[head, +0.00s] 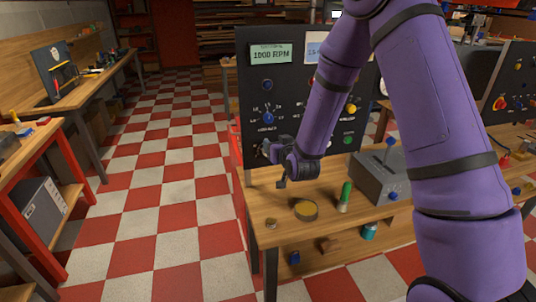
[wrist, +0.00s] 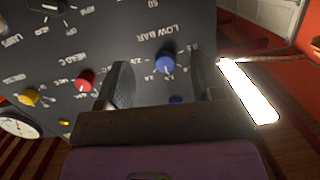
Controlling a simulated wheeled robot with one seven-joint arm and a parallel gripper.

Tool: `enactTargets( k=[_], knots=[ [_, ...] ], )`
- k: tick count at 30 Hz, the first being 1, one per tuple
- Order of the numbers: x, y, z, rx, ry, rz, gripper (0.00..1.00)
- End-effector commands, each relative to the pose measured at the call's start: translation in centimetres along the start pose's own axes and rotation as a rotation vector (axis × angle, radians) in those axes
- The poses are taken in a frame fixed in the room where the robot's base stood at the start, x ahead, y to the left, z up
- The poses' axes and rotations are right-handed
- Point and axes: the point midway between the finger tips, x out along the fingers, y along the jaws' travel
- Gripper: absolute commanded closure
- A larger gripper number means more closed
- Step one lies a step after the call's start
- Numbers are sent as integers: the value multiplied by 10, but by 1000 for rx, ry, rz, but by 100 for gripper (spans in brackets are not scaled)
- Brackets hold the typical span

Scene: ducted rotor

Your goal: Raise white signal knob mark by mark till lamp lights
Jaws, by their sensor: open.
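The dark control panel (head: 290,95) stands upright at the back of the bench. My gripper (head: 273,165) is open and empty at its lower left. In the wrist view my gripper (wrist: 160,85) has its two fingers apart, with a blue knob (wrist: 165,62) marked LOW BAR showing between them; I cannot tell whether they touch it. I cannot make out a white signal knob in either view. A dark knob (wrist: 48,4) with a pale pointer is cut off at the top edge of the wrist view. No lit lamp is clear to me.
A display (head: 271,54) reads 1000 RPM. The wrist view also shows a red knob (wrist: 86,80), a yellow knob (wrist: 28,97) and a gauge (wrist: 17,124). On the bench are a round tin (head: 306,210), a green-handled tool (head: 345,195) and a grey box (head: 382,180).

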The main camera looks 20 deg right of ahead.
Motion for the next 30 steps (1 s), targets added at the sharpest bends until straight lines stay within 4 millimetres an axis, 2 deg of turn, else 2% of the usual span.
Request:
enactTargets(
  k=[1, 6, 12, 17, 20, 30],
  knots=[
    [4, 1, 17, 8, 18, 5, 39],
    [10, 1, 55, 29, 109, 22, 39],
    [8, 3, 84, 43, 184, 42, 39],
    [8, 4, 90, 47, 206, 48, 39],
    [15, 4, 89, 47, 211, 49, 39],
    [69, 7, 77, 48, 210, 49, 39]
  ],
)
